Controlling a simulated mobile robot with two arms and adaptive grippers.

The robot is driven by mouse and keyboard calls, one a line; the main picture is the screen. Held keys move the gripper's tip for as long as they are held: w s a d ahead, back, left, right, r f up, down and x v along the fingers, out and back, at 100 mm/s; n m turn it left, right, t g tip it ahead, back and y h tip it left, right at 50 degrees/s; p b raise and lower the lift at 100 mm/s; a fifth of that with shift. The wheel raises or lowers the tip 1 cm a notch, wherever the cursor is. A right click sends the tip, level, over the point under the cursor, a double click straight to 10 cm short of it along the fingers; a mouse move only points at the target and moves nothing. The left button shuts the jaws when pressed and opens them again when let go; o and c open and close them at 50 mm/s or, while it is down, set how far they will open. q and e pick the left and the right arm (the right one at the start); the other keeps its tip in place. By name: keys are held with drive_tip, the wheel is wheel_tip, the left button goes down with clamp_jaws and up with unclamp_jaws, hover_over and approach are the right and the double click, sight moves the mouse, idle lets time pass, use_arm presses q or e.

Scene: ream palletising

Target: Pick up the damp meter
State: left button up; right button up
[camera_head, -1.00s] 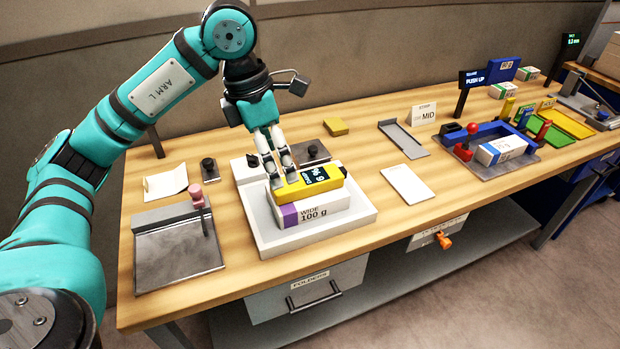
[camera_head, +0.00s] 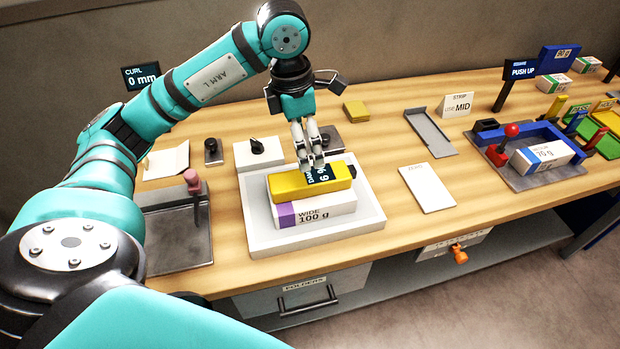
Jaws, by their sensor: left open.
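The damp meter (camera_head: 290,187) is a yellow block with a dark display on its top. It lies on a white and purple ream marked WIDE 100 g (camera_head: 325,214), which sits in a white tray (camera_head: 262,242). My left gripper (camera_head: 312,165) points down at the meter's display end, its fingers hiding part of the display. It is open; whether the fingertips touch the meter cannot be told. My right gripper is not in view.
A grey metal plate with a red-brown knob (camera_head: 192,177) stands left of the tray. A white card (camera_head: 427,187) lies to the right. Beyond it is a blue fixture holding a 70 g ream (camera_head: 546,155). Bare table lies between tray and card.

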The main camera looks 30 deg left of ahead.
sight(314, 175)
use_arm(q)
drive_tip(key=f, duration=0.3)
drive_tip(key=shift+w+d+f+p, duration=0.1)
drive_tip(key=shift+w+p, duration=0.2)
drive_tip(key=shift+w, duration=0.05)
drive_tip(key=shift+f, duration=0.65)
drive_tip(key=shift+d+f+p, duration=0.15)
drive_tip(key=shift+f+p, duration=0.05)
drive_tip(key=shift+p, duration=0.1)
drive_tip(key=f+p, duration=0.1)
drive_tip(key=f, duration=0.1)
drive_tip(key=d+f+p, duration=0.1)
drive_tip(key=f, duration=0.1)
drive_tip(key=shift+w+f, duration=0.15)
drive_tip(key=shift+f, duration=0.25)
drive_tip(key=c, duration=0.8)
drive_tip(key=shift+r, duration=0.1)
drive_tip(key=c, duration=0.8)
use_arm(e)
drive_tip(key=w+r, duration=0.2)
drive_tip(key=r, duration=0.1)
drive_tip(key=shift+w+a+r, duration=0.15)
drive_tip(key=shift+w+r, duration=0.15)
